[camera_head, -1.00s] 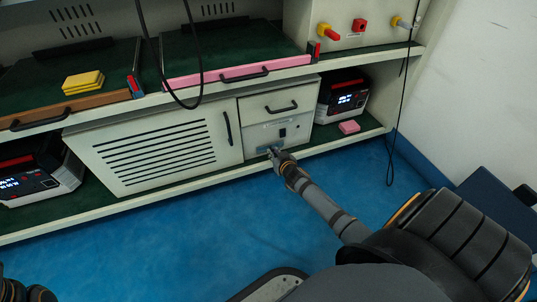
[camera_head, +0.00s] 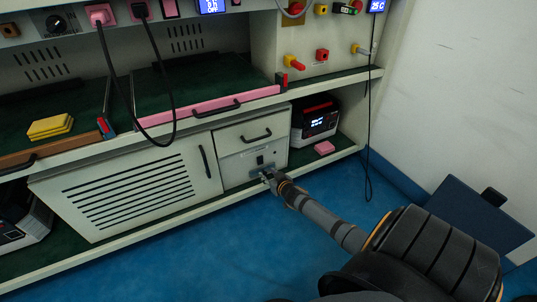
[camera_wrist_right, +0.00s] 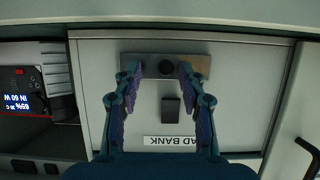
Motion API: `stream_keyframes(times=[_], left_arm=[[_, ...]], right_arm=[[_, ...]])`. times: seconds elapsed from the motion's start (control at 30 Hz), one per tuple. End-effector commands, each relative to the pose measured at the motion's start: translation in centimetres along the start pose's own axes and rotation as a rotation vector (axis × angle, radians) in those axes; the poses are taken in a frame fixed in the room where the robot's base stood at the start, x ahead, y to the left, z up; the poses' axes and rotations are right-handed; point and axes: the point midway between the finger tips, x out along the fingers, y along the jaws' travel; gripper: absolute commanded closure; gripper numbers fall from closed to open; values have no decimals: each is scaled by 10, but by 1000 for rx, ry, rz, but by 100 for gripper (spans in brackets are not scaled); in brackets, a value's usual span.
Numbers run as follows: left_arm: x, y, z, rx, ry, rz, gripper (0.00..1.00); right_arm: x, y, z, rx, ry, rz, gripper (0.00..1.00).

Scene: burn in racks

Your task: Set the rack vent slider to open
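In the head view, my right gripper (camera_head: 267,175) is at the lower part of the small panel beside the louvred door (camera_head: 130,190), and hides most of the slider. My left gripper is not in view.
A black switch (camera_head: 260,160) sits near the slider. A drawer with a black handle (camera_head: 257,136) is above. To the right stand a lit black-and-white unit (camera_head: 315,120) and a pink block (camera_head: 324,147). A hanging cable (camera_head: 369,130) is farther right. The blue floor in front is clear.

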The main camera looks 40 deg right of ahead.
Motion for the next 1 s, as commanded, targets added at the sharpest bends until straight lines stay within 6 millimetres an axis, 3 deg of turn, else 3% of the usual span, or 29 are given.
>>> stream_keyframes(times=[0.27, 0.7, 1.0], left_arm=[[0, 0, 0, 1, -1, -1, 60], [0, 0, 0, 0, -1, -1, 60], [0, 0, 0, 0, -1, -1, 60]], right_arm=[[-12, 0, 1, -3, -2, -2, 59], [-105, 1, 1, -9, -3, -1, 59], [-121, 0, 0, 0, 1, 0, 59]])
